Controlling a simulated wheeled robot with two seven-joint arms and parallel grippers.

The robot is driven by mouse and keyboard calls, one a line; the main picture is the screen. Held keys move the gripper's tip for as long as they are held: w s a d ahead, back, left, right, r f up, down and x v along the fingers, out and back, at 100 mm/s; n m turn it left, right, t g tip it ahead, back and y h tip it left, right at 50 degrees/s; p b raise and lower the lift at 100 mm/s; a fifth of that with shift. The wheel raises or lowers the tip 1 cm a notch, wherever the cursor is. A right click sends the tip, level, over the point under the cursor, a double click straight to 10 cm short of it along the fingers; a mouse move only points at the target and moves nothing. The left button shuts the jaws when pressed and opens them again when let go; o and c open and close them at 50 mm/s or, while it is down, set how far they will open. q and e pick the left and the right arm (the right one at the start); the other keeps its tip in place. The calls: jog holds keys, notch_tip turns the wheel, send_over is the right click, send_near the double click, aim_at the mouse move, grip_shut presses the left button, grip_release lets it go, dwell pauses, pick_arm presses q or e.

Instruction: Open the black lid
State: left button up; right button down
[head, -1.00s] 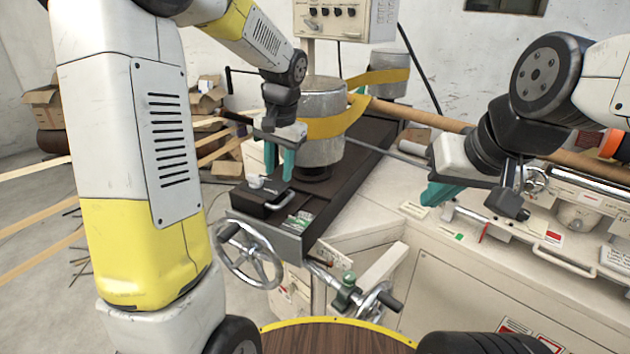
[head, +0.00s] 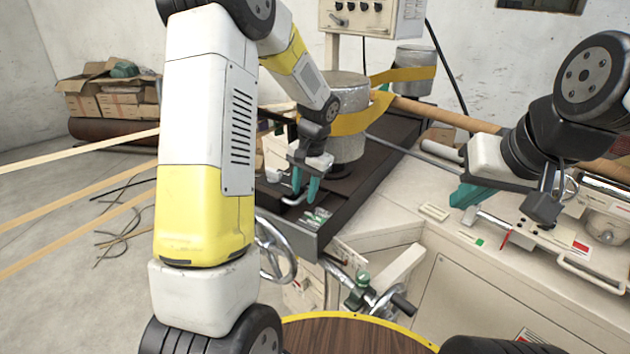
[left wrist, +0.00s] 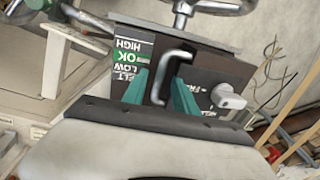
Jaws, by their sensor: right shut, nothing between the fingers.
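The black lid (left wrist: 205,70) is a dark panel with a bent silver handle (left wrist: 170,72), seen in the left wrist view. In the head view the same handle (head: 293,201) shows beside my left gripper's fingers, and much of the lid is hidden behind my arm. My left gripper (head: 305,186) has teal fingers set apart. In the left wrist view the left gripper's fingertips (left wrist: 162,84) stand on both sides of the handle, with gaps showing. My right gripper (head: 466,196) is shut and empty, above the pale machine top, away from the lid.
A metal drum (head: 348,148) with a yellow belt (head: 362,118) stands just behind the lid. A handwheel (head: 280,250) and a crank (head: 375,300) are in front. A silver knob (left wrist: 228,97) sits beside the handle. Cardboard boxes (head: 105,90) stand at the back left.

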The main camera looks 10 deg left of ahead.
pick_arm(q)
grip_shut()
dwell(1.4)
